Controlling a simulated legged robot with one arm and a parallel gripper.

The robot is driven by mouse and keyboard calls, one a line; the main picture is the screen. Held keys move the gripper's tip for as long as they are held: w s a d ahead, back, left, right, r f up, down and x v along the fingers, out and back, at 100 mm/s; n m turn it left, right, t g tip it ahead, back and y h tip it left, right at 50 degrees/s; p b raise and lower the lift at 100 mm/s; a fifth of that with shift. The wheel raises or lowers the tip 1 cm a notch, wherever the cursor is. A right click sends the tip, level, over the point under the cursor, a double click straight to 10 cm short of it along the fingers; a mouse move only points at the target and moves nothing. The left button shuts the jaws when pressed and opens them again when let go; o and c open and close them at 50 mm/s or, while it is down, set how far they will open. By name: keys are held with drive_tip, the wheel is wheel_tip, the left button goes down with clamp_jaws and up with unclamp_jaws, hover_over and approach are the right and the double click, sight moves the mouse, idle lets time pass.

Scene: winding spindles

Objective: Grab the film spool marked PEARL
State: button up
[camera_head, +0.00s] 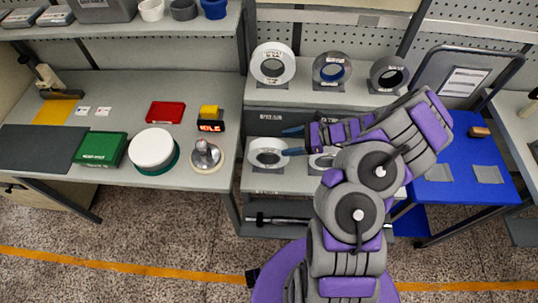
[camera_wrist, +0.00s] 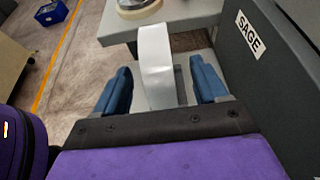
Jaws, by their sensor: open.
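My gripper (camera_head: 285,142) is open at the lower rack shelf, its blue fingers pointing left. A white spool (camera_head: 258,156) with a dark core stands there just left of the fingertips. In the wrist view a pale spool (camera_wrist: 155,55), seen edge-on, lies between the two spread fingers of my gripper (camera_wrist: 160,85), with gaps on both sides. A second lower spool (camera_head: 318,162) is mostly hidden behind my arm. The upper shelf holds a white spool (camera_head: 259,66), a grey spool with a blue core (camera_head: 331,57) and a dark grey spool (camera_head: 378,75). I cannot read PEARL on any spool.
A dark panel labelled SAGE (camera_wrist: 248,33) stands close on the right in the wrist view. A workbench (camera_head: 115,92) at left holds a white disc (camera_head: 152,147) and a red box (camera_head: 165,112). A blue table (camera_head: 460,170) is at right.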

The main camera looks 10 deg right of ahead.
sight(269, 145)
drive_tip(key=shift+r+b+x, duration=0.2)
drive_tip(key=shift+b+x, duration=0.3)
drive_tip(key=shift+x, duration=1.4)
drive_tip(key=shift+r+b+x, duration=0.2)
drive_tip(key=shift+b+x, duration=0.3)
drive_tip(key=shift+x, duration=1.4)
drive_tip(key=shift+s+a, duration=0.15)
drive_tip(key=shift+a, duration=0.05)
drive_tip(key=shift+c, duration=0.3)
clamp_jaws()
drive_tip(key=shift+d, duration=0.1)
